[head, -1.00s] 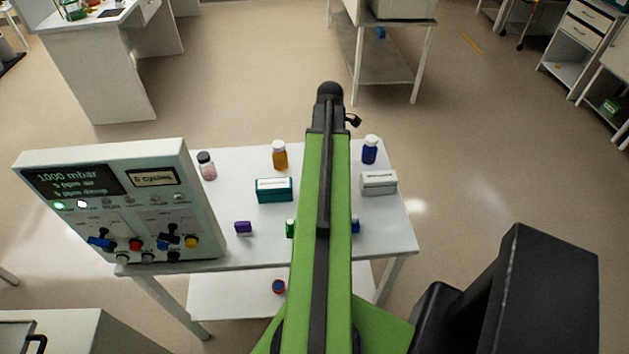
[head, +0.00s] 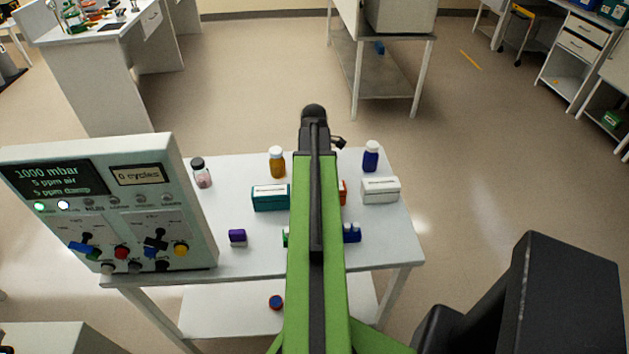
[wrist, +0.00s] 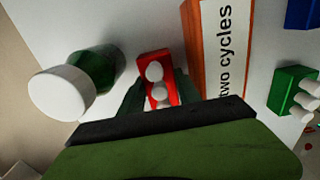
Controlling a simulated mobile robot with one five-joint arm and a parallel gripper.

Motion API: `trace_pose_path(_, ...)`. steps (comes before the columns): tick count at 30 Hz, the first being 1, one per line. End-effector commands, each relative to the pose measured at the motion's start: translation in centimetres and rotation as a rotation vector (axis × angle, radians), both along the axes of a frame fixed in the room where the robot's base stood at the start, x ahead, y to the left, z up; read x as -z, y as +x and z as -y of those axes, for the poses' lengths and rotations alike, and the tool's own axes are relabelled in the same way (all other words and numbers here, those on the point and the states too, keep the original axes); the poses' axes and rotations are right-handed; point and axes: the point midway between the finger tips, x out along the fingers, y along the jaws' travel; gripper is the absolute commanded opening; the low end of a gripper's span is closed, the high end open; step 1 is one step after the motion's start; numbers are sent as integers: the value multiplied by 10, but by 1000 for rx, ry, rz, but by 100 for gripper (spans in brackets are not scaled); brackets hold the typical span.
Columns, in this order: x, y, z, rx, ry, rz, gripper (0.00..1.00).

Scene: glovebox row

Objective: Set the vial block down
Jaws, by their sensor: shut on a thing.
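A red vial block (wrist: 168,66) with white-capped vials sits between the fingers of my gripper (wrist: 158,91) in the wrist view. The fingers are shut on its sides. It is close to the white tabletop; I cannot tell whether it touches it. On its left is a dark green bottle (wrist: 97,70) with a white cap. On its right stands an orange-red box (wrist: 194,60) labelled "two cycles". In the head view my arm hides the gripper and the held block.
A green block (wrist: 291,85) and blue block (head: 352,233) stand near the front of the table (head: 270,250), with a purple block (head: 237,237) further left. A teal box (head: 270,198), white box (head: 380,190) and several bottles stand behind. A control panel (head: 120,200) stands at left.

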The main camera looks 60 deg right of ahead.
Motion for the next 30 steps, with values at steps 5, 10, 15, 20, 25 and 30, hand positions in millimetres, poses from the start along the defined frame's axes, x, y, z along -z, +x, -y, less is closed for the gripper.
trace_pose_path(5, 2, 0, 0, 0, 0, 0, 49)
trace_pose_path(10, 2, -1, 1, 2, 0, 0, 49)
trace_pose_path(15, -1, -1, 1, 2, 0, 0, 49)
trace_pose_path(20, -19, -1, 1, 2, 0, 0, 49)
trace_pose_path(25, -53, -1, 0, 2, 0, 0, 49)
trace_pose_path(30, -92, -1, 0, 1, 0, 0, 49)
